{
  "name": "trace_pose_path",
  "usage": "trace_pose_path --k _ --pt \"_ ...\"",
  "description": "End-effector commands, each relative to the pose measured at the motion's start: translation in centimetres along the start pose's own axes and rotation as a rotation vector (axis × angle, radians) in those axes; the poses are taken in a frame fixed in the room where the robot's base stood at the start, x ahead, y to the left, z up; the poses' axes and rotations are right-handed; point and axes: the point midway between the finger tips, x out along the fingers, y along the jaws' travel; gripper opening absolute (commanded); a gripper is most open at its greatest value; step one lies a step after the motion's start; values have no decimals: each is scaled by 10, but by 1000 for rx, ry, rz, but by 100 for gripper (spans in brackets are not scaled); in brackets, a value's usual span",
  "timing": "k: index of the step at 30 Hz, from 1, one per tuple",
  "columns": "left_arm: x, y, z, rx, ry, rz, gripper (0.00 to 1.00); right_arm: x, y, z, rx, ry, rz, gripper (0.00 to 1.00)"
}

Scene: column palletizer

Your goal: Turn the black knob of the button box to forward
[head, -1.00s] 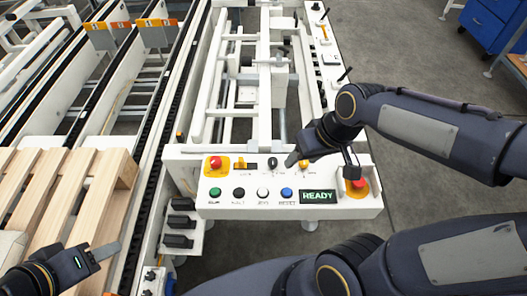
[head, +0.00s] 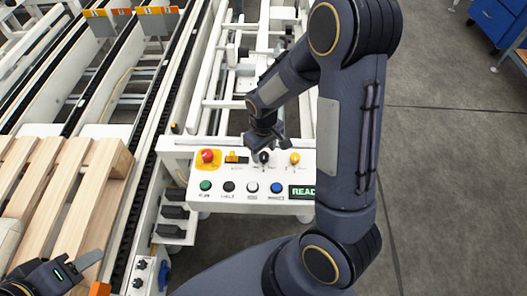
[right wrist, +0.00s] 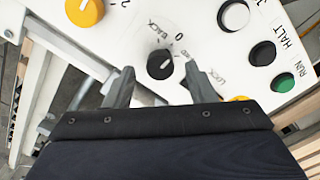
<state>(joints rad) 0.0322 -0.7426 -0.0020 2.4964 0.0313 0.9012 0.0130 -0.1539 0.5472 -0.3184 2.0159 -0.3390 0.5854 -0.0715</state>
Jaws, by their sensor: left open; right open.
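The button box (head: 232,197) is a white panel in the middle of the head view. Its black knob (head: 264,157) is on the upper row, partly covered by my right gripper (head: 266,146) just above it. In the right wrist view the black knob (right wrist: 160,64) lies between and slightly beyond the fingertips of my open right gripper (right wrist: 160,78). A pale line on the knob points to the upper right, toward the "0" mark; "BACK" is printed beside it. The other label is partly hidden by a finger. My left gripper (head: 88,262) is open and empty at the lower left.
A red emergency button (head: 208,156) and a yellow knob (head: 294,158) flank the black knob. Green (head: 205,186), black, white and blue (head: 277,188) buttons line the lower row. A wooden pallet (head: 75,175) stands at the left. My right arm covers the panel's right end.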

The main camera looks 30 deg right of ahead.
Motion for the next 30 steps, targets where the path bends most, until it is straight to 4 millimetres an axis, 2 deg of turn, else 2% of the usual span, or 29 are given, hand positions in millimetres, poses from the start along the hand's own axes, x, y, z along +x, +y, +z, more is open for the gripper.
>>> trace_pose_path --k 4,13,23,30 --pt "0 0 0 0 0 0 45 12 0 1 1 -1 0 50" --pt "0 0 0 0 0 0 45 14 0 0 1 0 0 49" --pt "0 0 0 0 0 0 45 13 0 0 1 0 0 6" --pt "1 -1 1 0 0 0 45 14 0 0 23 0 0 6"
